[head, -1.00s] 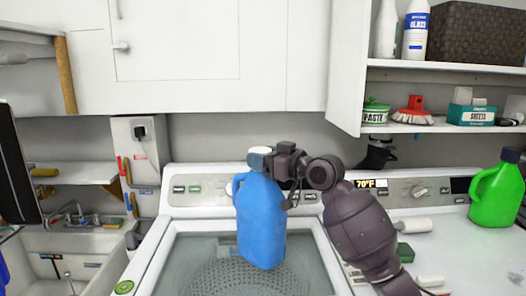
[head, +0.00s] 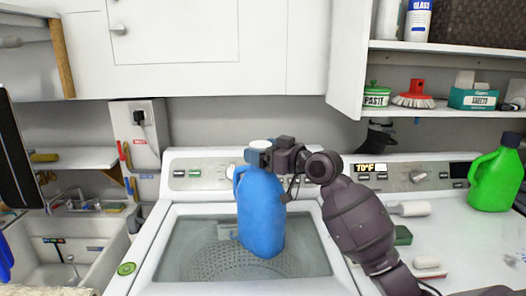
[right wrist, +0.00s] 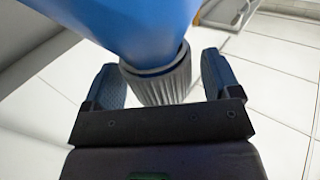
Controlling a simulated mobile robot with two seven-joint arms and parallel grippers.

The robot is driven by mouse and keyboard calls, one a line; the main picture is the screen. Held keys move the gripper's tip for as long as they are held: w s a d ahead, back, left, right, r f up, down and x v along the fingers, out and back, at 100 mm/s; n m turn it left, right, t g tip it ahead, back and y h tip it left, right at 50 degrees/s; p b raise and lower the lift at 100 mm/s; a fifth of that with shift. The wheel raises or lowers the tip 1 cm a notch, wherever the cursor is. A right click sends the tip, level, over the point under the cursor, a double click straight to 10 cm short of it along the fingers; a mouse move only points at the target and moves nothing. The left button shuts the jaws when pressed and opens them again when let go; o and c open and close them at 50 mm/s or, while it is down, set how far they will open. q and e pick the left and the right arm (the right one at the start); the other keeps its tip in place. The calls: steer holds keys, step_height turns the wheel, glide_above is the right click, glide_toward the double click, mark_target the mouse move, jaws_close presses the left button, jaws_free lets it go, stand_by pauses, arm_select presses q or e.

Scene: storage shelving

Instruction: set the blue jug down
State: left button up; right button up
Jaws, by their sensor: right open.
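The blue jug (head: 261,212) is upright, in front of the washer's glass lid (head: 315,250) in the head view. Whether its base touches the lid is hard to tell. My right gripper (head: 262,154) is at the jug's neck, just below its pale cap. In the right wrist view the ridged grey cap (right wrist: 158,82) and part of the blue jug (right wrist: 130,25) lie between the two fingers. The fingers of my right gripper (right wrist: 165,85) are apart, with a gap showing on the right side of the cap. My left gripper is not seen.
The washer's control panel (head: 205,174) stands behind the jug. A green jug (head: 494,178) is on the machine top at the right. An open shelf (head: 445,110) with a brush and boxes is above. A sink (head: 75,245) is at the left.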

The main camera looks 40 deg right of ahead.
steer(key=shift+s+r, duration=0.1)
steer(key=v, duration=1.2)
steer(key=shift+b, duration=0.4)
